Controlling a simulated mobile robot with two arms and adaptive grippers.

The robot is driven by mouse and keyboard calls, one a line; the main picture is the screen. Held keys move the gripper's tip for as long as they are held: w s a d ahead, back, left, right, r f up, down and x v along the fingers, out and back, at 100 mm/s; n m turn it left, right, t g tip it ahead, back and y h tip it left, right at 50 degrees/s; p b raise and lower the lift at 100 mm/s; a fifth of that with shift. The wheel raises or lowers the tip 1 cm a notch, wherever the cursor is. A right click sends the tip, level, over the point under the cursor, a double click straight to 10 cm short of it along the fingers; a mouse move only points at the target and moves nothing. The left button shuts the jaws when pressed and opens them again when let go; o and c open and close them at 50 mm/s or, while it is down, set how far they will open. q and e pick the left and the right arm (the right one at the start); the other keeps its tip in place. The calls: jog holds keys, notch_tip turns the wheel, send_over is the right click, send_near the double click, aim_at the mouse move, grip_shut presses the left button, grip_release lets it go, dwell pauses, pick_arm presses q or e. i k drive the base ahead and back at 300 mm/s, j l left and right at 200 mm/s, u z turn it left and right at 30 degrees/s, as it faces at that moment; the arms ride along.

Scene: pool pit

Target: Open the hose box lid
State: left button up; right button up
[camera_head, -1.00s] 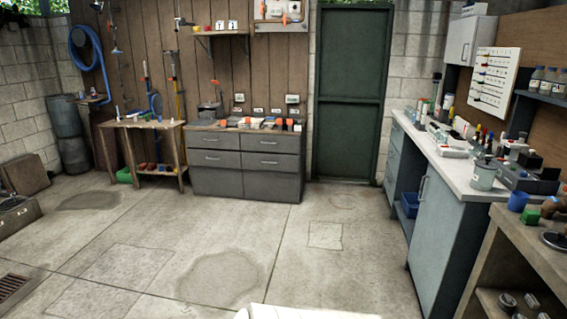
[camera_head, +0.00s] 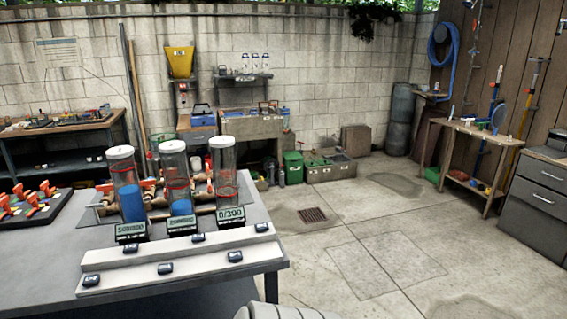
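No box is clearly marked as the hose box. A plain grey-brown box (camera_head: 356,141) stands on the floor against the back wall. A lower grey box (camera_head: 330,171) stands in front and to its left, with small items at its top. I cannot tell which of them is the hose box, or how its lid stands. A coiled blue hose (camera_head: 456,48) hangs on the wall at the upper right. Neither of my grippers is in view.
A grey table (camera_head: 262,277) with three clear cylinders fills the left front. A wooden bench (camera_head: 473,130) and drawers (camera_head: 535,196) stand at right. A floor drain (camera_head: 312,214) lies in the middle. The concrete floor (camera_head: 375,255) between is largely clear.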

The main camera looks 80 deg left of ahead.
aim_at(321, 162)
jog(key=u, duration=2.5)
jog(key=i+l+z, duration=0.25)
jog(key=i+z, duration=0.15)
jog(key=i+l+z, duration=0.15)
jog(key=i+z, duration=0.6)
jog(key=i+u, duration=0.25)
jog(key=i, duration=0.3)
jog(key=i+l+u, duration=0.25)
jog(key=i, duration=0.3)
jog(key=i+j+u, duration=0.25)
jog(key=i+u, duration=0.25)
jog(key=i+j+u, duration=0.1)
jog(key=i+u, duration=0.85)
jog(key=i+z, duration=0.15)
jog(key=i, duration=0.5)
jog(key=i+z, duration=0.2)
jog(key=i, duration=0.4)
jog(key=i+j+z, duration=0.15)
jog(key=i, duration=0.5)
